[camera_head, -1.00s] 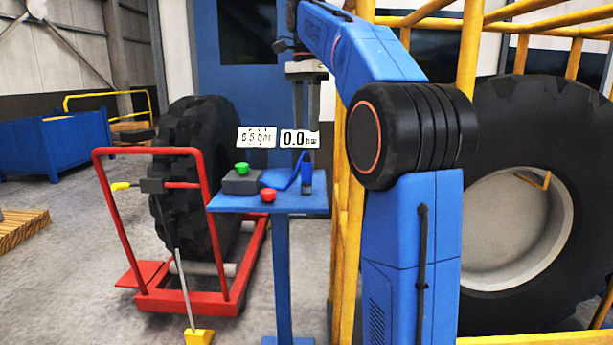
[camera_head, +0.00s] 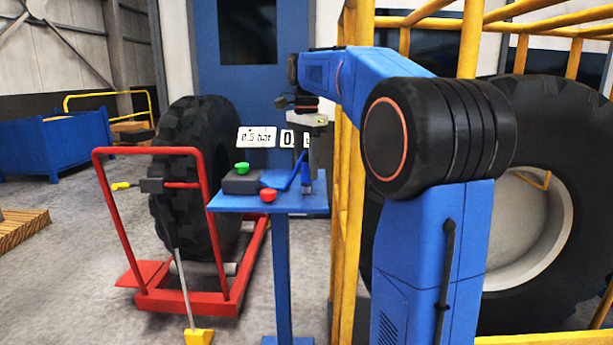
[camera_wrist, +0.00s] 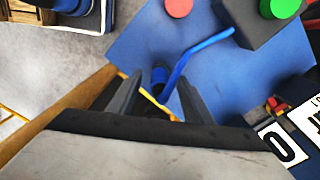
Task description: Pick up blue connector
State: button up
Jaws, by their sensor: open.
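The blue connector (camera_head: 307,180) stands upright at the right end of the blue table (camera_head: 225,203). A blue hose (camera_head: 296,177) joins it from the grey box. My gripper (camera_head: 313,163) points down close above the connector and partly overlaps it in the head view. In the wrist view, the connector (camera_wrist: 159,76) shows between the two spread, dark fingers of my gripper (camera_wrist: 158,84), with the hose (camera_wrist: 200,50) running up and right. The fingers are open and nothing is held. Whether they touch the connector cannot be told.
The grey box (camera_head: 241,184) with a green button (camera_head: 242,168) and a red button (camera_head: 268,195) are on the table. The yellow cage (camera_head: 350,215) is close on the right. The red cart (camera_head: 187,303) with a tyre is left.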

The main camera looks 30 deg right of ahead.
aim_at(307, 178)
notch_tip(307, 178, down, 4)
jog(key=shift+d+f, duration=0.1)
jog(key=c, duration=1)
notch_tip(307, 178, up, 10)
jog(key=shift+w+f, duration=0.1)
jog(key=shift+f, duration=0.1)
jog(key=shift+r, duration=0.25)
